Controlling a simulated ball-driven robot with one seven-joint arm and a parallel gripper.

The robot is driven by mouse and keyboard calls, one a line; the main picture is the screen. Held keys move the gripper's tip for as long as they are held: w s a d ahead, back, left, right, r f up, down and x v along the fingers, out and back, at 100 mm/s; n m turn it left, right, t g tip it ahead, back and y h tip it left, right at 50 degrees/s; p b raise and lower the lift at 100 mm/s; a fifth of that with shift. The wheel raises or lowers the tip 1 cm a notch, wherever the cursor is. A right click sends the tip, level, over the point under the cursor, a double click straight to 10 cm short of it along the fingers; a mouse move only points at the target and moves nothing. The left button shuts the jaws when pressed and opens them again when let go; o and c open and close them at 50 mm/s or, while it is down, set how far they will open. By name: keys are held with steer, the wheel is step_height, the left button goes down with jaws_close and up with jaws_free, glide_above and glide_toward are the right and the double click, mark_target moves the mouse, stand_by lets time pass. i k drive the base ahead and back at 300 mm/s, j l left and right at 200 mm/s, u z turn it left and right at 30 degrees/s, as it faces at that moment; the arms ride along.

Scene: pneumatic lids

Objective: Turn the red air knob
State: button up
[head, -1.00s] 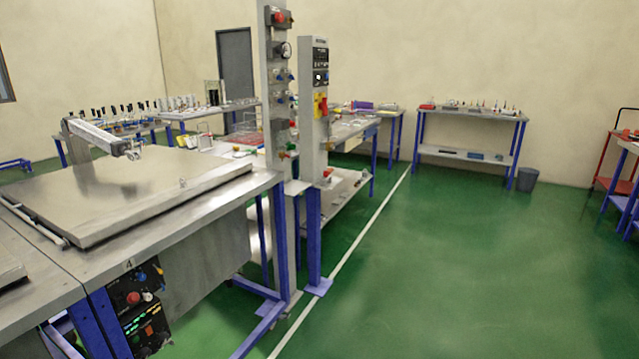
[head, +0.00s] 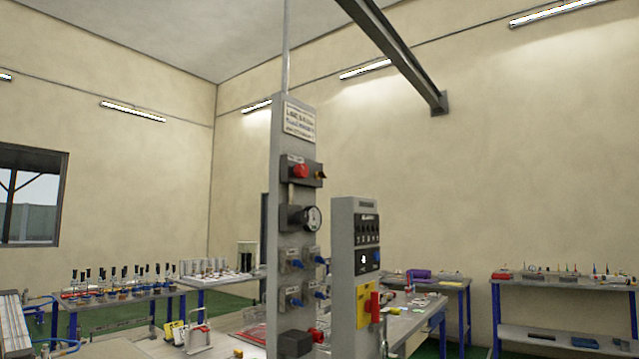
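A red knob (head: 300,171) sits on a dark block near the top of a tall grey column (head: 280,220), under a white sign plate (head: 299,121). A small yellow-orange part (head: 320,175) is on the same block, to the right of the knob. A round gauge (head: 312,218) is mounted below it, and several blue-handled valves (head: 297,264) are below the gauge. Another red part (head: 317,335) shows low on the column. My gripper is not in view, and nothing touches the red knob.
A shorter grey control post (head: 345,270) with a yellow-backed red switch (head: 374,306) stands just right of the column. Benches with tools stand behind, including a right bench (head: 565,284). A dark beam (head: 395,45) crosses overhead. A window (head: 30,195) is at left.

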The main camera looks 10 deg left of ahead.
mark_target(301, 170)
steer(key=i+u, duration=0.15)
steer(key=i, duration=0.5)
steer(key=i+l+u, duration=0.1)
steer(key=i, duration=0.5)
steer(key=i+l+u, duration=0.15)
steer(key=i, duration=0.45)
steer(key=l, duration=0.1)
